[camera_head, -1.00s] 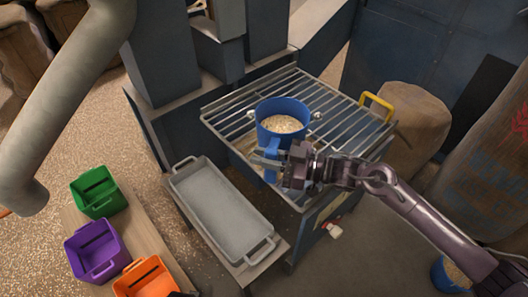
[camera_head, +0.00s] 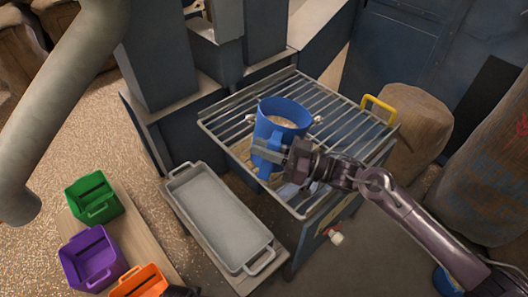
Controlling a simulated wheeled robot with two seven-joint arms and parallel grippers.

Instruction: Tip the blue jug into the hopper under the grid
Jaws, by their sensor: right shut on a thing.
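The blue jug (camera_head: 267,128) is over the metal grid (camera_head: 342,118), tilted with its mouth leaning toward the back right. A little pale grain shows inside its mouth. My right gripper (camera_head: 270,152) is shut on the jug's handle at its near side. The hopper (camera_head: 318,236) is the dark box under the grid. Some pale material shows between the bars, but I cannot tell how much. My left gripper is not clearly in view.
A grey tray (camera_head: 184,206) stands at the hopper's left. Green (camera_head: 86,185), purple (camera_head: 72,262) and orange (camera_head: 126,286) bins sit on a board at lower left. A yellow handle (camera_head: 379,104) rises at the grid's back right, near a sack (camera_head: 412,112).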

